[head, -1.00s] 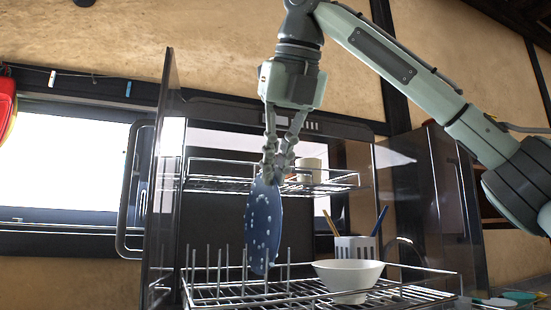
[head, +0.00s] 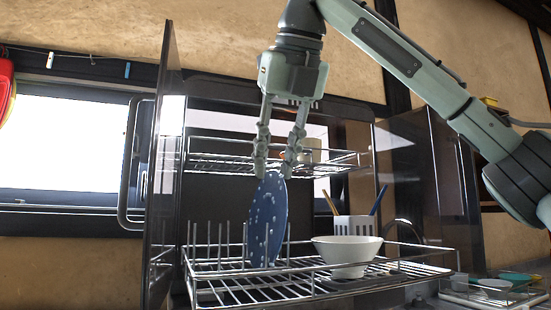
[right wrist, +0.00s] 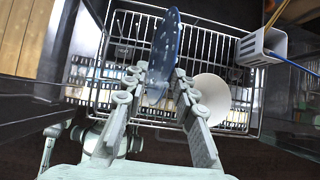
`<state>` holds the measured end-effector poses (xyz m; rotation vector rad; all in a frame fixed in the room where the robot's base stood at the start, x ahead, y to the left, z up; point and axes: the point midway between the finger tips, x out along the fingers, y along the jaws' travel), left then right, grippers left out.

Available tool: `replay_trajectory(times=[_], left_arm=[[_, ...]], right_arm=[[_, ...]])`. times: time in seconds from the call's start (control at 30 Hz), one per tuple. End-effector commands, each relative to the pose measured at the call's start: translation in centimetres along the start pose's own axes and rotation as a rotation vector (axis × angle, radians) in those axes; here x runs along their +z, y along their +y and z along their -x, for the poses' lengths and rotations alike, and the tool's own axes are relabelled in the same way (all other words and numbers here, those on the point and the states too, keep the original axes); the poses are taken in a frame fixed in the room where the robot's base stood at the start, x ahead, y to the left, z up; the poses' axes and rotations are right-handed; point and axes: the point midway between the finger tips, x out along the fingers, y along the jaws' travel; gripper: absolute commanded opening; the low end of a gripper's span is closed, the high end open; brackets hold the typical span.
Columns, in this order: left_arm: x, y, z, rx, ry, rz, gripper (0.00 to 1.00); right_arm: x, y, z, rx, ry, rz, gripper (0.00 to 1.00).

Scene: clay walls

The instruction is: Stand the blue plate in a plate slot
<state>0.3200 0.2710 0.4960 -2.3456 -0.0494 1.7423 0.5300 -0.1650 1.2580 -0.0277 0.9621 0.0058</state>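The blue plate (head: 267,222) with pale spots stands on edge, nearly upright, among the metal tines at the left of the lower dish rack (head: 225,288). In the right wrist view the plate (right wrist: 165,50) shows almost edge-on between the tines. My right gripper (head: 275,170) is open above it, with one finger on each side of the plate's top edge and gaps visible. The fingers also show spread apart in the right wrist view (right wrist: 158,88). The exact slot at the plate's bottom edge is hard to make out. My left gripper is not in view.
A white bowl (head: 347,253) sits on the rack right of the plate. Behind it is a white cutlery holder (head: 356,228) with utensils. An upper rack (head: 215,158) holding a cup is behind my right gripper. A dark open door (head: 165,190) stands at left.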

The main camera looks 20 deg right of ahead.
Motion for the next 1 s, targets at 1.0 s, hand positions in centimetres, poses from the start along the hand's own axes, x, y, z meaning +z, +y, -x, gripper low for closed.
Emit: replay_trajectory(times=[1.0], left_arm=[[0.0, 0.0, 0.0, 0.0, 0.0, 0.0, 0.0]], right_arm=[[0.0, 0.0, 11.6, -0.001, -0.001, -0.002, 0.3]])
